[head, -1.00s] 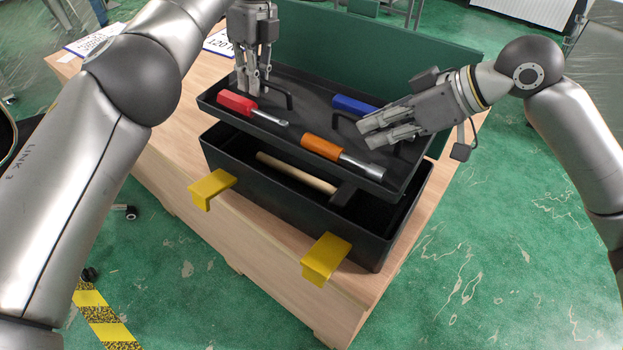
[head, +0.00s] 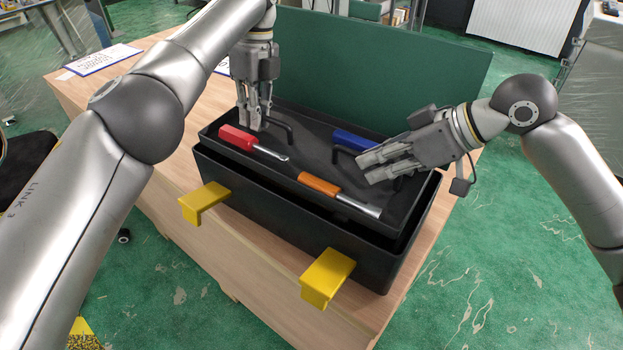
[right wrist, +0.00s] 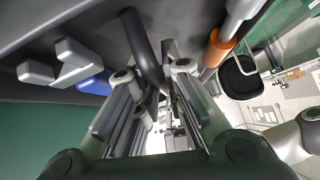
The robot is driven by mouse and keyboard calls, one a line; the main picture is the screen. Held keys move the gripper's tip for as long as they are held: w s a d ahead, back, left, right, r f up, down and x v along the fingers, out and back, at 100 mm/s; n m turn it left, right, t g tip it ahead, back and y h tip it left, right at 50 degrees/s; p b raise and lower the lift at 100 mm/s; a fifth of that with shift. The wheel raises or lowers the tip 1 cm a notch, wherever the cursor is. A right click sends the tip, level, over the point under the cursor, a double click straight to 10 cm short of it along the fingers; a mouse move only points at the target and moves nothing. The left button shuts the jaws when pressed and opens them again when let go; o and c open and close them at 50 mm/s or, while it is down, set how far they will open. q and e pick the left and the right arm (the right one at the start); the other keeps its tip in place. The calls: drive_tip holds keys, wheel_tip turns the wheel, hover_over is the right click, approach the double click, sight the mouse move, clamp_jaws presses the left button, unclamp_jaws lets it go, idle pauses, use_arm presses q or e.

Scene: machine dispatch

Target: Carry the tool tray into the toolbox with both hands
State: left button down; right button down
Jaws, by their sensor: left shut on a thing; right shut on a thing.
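The black tool tray (head: 300,160) sits level in the mouth of the black toolbox (head: 290,219), its rim a little above or near the box rim. In it lie a red-handled screwdriver (head: 238,138), an orange-handled tool (head: 320,185) and a blue-handled tool (head: 350,140). My left gripper (head: 254,124) points down, shut on the tray's left handle (head: 282,129). My right gripper (head: 372,168) reaches in from the right, shut on the tray's right handle, mostly hidden by its fingers; the right wrist view shows a dark bar (right wrist: 143,50) between the fingers.
The green lid (head: 400,73) stands open behind the box. Two yellow latches (head: 326,275) stick out from the box's front. The wooden table (head: 165,150) has free room at the left, with a printed sheet (head: 103,60) at its back.

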sight(258, 138)
use_arm(q)
drive_tip(key=shift+f, duration=0.1)
